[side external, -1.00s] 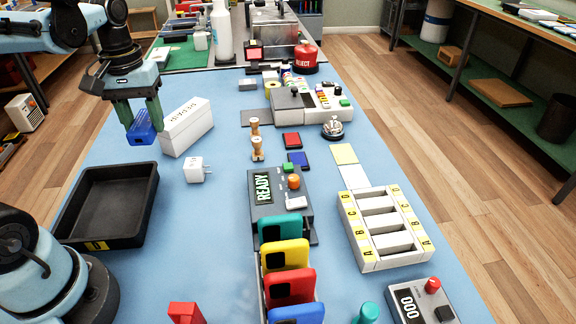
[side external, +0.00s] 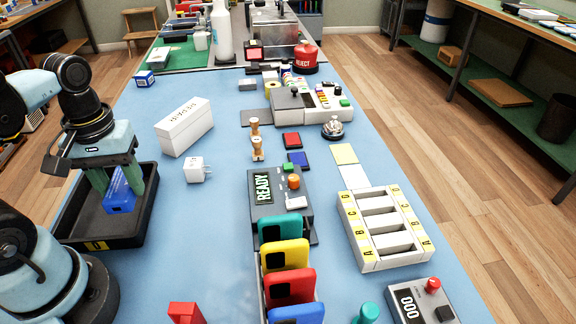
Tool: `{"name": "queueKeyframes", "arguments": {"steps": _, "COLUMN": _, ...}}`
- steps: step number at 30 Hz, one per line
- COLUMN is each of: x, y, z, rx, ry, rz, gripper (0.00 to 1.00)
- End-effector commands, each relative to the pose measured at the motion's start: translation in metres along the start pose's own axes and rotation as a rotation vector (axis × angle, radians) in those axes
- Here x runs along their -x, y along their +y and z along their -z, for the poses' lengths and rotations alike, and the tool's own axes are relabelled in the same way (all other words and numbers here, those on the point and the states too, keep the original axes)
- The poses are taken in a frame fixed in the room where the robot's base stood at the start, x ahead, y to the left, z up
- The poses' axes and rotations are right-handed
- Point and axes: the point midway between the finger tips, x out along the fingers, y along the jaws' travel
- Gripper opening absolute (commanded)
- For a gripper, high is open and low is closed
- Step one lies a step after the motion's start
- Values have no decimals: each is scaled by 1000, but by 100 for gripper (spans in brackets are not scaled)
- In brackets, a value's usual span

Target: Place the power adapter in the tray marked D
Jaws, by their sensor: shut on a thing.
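The white power adapter (side external: 194,170), a cube with metal prongs, lies on the blue table right of the black tray. The adapter is apart from my gripper.
A long white box (side external: 185,128) lies behind the adapter. A white slotted rack (side external: 354,226) with yellow letters A to D is at the right. A READY device (side external: 262,187) and coloured phones (side external: 287,254) stand mid-table. A small blue-and-white box (side external: 144,78) is farther back.

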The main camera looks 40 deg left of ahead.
Motion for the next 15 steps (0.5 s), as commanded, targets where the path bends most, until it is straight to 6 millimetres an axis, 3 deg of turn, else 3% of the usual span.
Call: {"name": "queueKeyframes", "arguments": {"steps": 15, "x": -43, "y": -58, "z": 44, "rx": 7, "ry": 0, "rz": 0, "gripper": 13}}
